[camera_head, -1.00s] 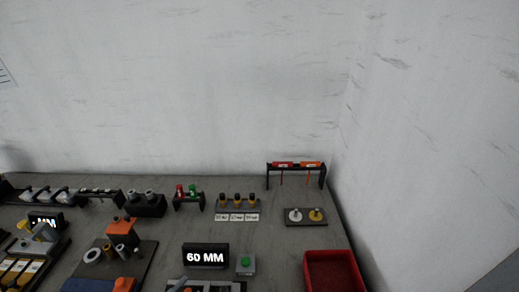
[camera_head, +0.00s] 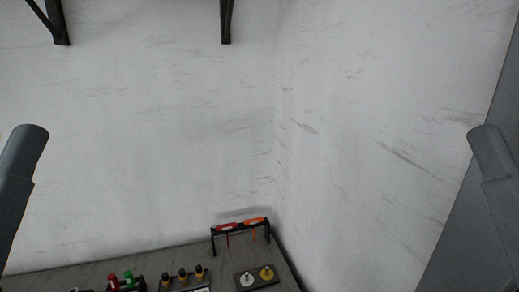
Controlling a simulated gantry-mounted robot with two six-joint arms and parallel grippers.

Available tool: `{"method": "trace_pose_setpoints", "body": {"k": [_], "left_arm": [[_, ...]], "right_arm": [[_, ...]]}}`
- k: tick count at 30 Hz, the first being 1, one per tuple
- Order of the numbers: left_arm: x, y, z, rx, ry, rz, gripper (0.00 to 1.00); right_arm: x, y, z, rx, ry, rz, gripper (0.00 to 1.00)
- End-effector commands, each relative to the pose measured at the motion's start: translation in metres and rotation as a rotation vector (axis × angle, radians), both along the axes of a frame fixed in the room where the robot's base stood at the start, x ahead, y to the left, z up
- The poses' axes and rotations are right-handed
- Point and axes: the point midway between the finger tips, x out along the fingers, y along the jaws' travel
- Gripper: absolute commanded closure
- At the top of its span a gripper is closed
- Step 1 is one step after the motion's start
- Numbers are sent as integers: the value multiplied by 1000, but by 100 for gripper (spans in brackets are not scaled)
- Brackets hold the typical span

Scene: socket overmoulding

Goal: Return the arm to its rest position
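A grey, round-ended arm link of mine rises at the left edge of the head view, and another stands at the right edge. Both are in front of the white walls, well above the workbench (camera_head: 60,278). No gripper fingers show on either side, so I cannot see what the grippers hold or whether they are open.
The bench's far corner shows at the bottom. It bears a black rack with red and orange-handled tools (camera_head: 240,224), a dark plate with a white and a yellow piece (camera_head: 257,279), a holder with yellow-and-black pieces (camera_head: 184,279), and red and green pieces (camera_head: 121,281). Dark brackets (camera_head: 226,22) hang above.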

Motion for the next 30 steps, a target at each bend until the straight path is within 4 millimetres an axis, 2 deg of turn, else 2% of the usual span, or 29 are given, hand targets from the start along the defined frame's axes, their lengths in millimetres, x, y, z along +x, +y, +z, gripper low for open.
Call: {"method": "trace_pose_setpoints", "body": {"k": [1, 5, 12, 16, 19, 22, 26, 30], "left_arm": [[0, 0, 43, -1, 1, -1, 57], [1, 0, 103, -1, 3, -1, 57], [1, 0, 223, -1, 4, -3, 57], [2, 0, 278, -2, 5, -4, 57], [2, 0, 304, -2, 5, -4, 57], [2, 0, 314, -2, 5, -4, 57], [2, 0, 313, -2, 5, -4, 57], [2, 0, 300, -2, 5, -4, 57]], "right_arm": [[0, 0, 43, 0, 1, 0, 50], [1, 0, 103, 0, 2, 0, 50], [1, 0, 224, 0, 2, 0, 50], [1, 0, 279, 0, 2, 0, 50], [1, 0, 304, 0, 2, 0, 50], [1, 0, 315, 0, 2, 0, 50], [1, 0, 314, 0, 3, 0, 50], [1, 0, 301, 0, 3, 0, 50]]}}
